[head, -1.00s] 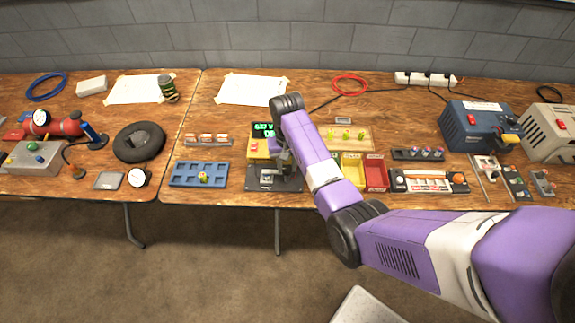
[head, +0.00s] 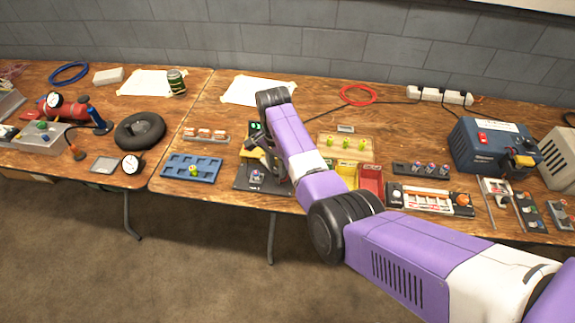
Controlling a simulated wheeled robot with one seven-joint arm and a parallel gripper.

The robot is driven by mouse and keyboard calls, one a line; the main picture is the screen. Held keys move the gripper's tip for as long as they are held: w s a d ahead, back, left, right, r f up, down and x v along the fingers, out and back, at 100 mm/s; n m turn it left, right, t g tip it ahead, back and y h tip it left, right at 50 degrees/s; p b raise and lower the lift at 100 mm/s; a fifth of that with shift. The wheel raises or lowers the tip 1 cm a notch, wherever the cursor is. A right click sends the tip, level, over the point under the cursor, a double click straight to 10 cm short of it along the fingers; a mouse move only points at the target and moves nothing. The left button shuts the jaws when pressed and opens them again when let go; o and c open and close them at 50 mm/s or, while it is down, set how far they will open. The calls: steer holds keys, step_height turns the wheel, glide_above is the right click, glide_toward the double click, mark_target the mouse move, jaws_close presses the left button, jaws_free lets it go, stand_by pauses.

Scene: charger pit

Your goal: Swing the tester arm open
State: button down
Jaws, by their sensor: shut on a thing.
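The tester stands near the front edge of the table, left of my arm. Its black base (head: 250,184) is in view, with a small light-and-dark part (head: 257,175) in the middle of it. The tester arm (head: 259,146) is a dark piece tilted up over the yellow body, clear of the part on the base. My gripper (head: 274,158) is shut on the tester arm. My wrist hides much of the fingers, so the exact contact is hard to see.
A blue tray (head: 173,168) with one small yellow-green piece (head: 194,170) lies left of the tester. Right of it are a wooden board with yellow-green pieces (head: 345,141) and a red bin (head: 371,184). White paper (head: 257,91) lies behind.

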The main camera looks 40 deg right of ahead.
steer(key=m, duration=0.5)
steer(key=shift+d+m+p, duration=0.1)
steer(key=shift+m+p, duration=0.2)
steer(key=shift+m, duration=2.1)
steer(key=c, duration=1.1)
jaws_free()
steer(key=shift+o, duration=0.2)
steer(key=shift+r, duration=0.1)
step_height(320, 180, up, 8)
steer(key=shift+f, duration=0.15)
